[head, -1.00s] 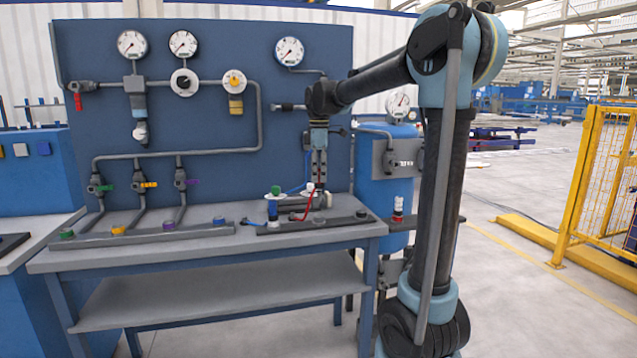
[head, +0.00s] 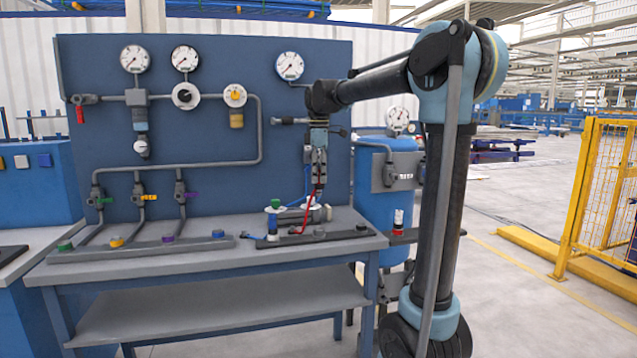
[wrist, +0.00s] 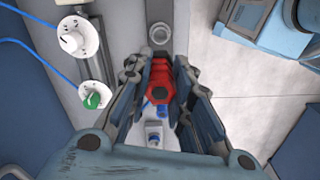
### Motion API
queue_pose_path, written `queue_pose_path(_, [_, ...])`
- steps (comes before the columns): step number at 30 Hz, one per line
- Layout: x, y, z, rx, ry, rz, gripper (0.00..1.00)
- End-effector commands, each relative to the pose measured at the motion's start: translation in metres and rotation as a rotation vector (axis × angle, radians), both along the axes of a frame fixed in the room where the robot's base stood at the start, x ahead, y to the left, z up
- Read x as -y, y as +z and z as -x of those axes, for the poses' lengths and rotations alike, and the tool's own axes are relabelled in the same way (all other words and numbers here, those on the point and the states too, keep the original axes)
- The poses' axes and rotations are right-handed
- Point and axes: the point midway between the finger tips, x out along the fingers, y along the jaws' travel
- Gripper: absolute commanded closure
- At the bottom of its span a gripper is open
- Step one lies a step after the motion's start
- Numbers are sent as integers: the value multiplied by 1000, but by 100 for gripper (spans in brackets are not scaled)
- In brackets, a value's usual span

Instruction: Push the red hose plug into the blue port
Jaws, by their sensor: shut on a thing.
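My gripper (wrist: 160,92) is shut on the red hose plug (wrist: 160,78), a red hexagonal piece between the two fingers in the wrist view. In the head view my gripper (head: 318,184) points down above the right part of the bench, and a red hose (head: 308,213) hangs from it toward the bench. A small blue piece (wrist: 162,110) shows below the plug in the wrist view, partly hidden by the fingers. It may be the blue port; I cannot tell. The plug appears apart from the bench fittings.
A grey round fitting (wrist: 160,33) lies ahead of the plug. The bench (head: 200,273) has a fitting rail. A blue tank (head: 385,210) stands at the right.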

Motion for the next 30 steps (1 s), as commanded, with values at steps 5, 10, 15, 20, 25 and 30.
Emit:
queue_pose_path(5, [0,12,0,0,0,0,100])
queue_pose_path(10, [0,23,0,0,0,0,100])
queue_pose_path(15, [0,32,0,0,0,0,100])
queue_pose_path(20, [0,37,0,0,0,0,100])
queue_pose_path(25, [0,37,0,0,0,0,100])
queue_pose_path(30, [0,37,0,0,0,0,100])
